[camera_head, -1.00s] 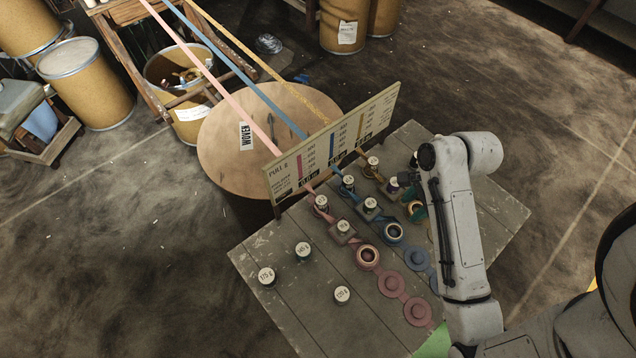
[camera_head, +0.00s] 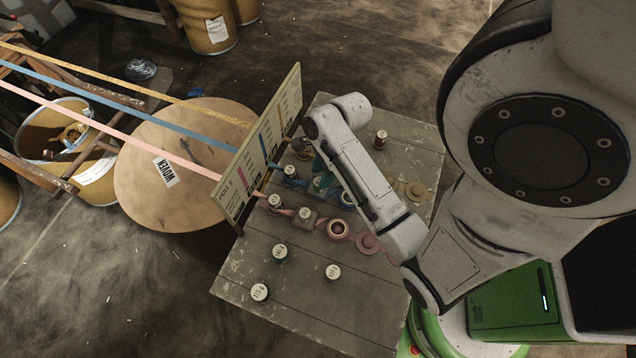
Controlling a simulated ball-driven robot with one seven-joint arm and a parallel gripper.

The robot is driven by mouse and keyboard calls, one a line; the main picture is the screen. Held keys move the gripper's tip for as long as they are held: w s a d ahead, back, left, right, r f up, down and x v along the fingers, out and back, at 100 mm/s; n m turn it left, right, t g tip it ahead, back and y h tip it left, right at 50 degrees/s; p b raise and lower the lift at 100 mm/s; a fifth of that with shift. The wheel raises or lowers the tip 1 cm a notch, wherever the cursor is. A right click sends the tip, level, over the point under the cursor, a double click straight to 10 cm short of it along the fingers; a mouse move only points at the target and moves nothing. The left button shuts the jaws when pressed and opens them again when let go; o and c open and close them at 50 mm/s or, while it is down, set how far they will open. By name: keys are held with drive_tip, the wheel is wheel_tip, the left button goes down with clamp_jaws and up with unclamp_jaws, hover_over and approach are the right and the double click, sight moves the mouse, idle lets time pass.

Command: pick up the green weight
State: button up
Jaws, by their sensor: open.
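My arm (camera_head: 365,180) reaches over the board (camera_head: 300,330), with its dark wrist end (camera_head: 311,128) above the back part. My gripper is open there, but its fingers are mostly hidden by the arm and too small to make out. A green-teal patch (camera_head: 319,166) shows under the wrist end; I cannot tell whether it is the green weight or something else. Several small weights with white labelled tops stand upright on the board.
An upright printed panel (camera_head: 262,135) stands along the board's left edge. Pink, blue and yellow tapes run past a round wooden table (camera_head: 150,190). A white-topped weight (camera_head: 333,272) and another (camera_head: 260,293) stand in front. A reddish weight (camera_head: 380,140) stands at the back right.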

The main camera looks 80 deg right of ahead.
drive_tip(key=x, duration=0.4)
drive_tip(key=shift+f, duration=0.15)
drive_tip(key=c, duration=0.7)
